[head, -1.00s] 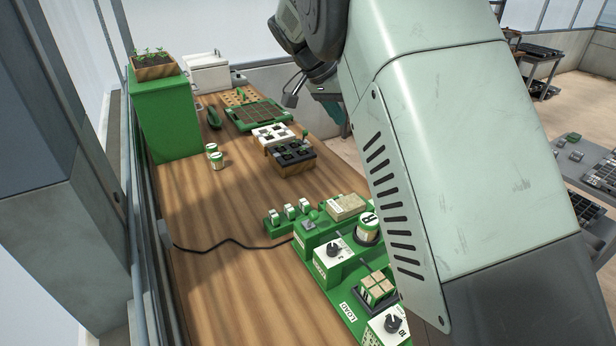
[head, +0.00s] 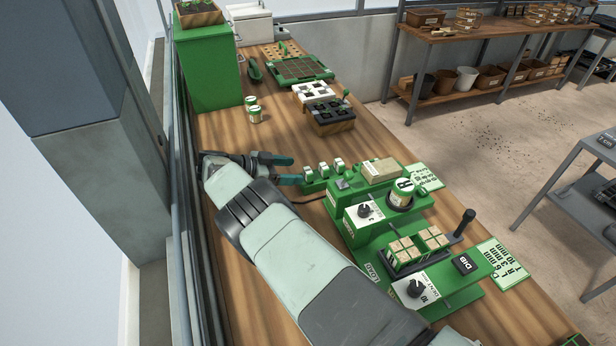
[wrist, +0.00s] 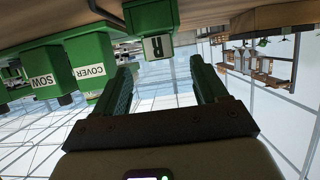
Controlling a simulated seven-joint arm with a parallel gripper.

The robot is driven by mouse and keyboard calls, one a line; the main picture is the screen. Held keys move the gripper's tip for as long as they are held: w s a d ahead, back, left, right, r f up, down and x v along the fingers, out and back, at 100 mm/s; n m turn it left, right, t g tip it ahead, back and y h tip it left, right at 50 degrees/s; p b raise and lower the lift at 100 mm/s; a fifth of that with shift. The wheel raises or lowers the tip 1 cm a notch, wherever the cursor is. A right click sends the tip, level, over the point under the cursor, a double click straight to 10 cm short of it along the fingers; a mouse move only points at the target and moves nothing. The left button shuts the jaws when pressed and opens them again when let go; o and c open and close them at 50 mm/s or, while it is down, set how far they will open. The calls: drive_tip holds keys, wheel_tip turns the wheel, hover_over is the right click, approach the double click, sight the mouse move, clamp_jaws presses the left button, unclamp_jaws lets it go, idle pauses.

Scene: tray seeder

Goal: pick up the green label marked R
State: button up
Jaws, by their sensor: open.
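The picture is upside down. My gripper (wrist: 162,78) is empty and apart from it. The fingertips are just left of the nearest one. The letters on these labels are too small to read here, so I cannot tell which is R.
A green machine with dials (head: 370,211) and a jar marked R (head: 404,187) stands right of the rack. A black cable runs beside the rack. Bare wood lies beyond my gripper.

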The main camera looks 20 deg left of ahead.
sight(305, 171)
drive_tip(key=x, duration=0.6)
drive_tip(key=shift+d, duration=0.1)
drive_tip(key=c, duration=1)
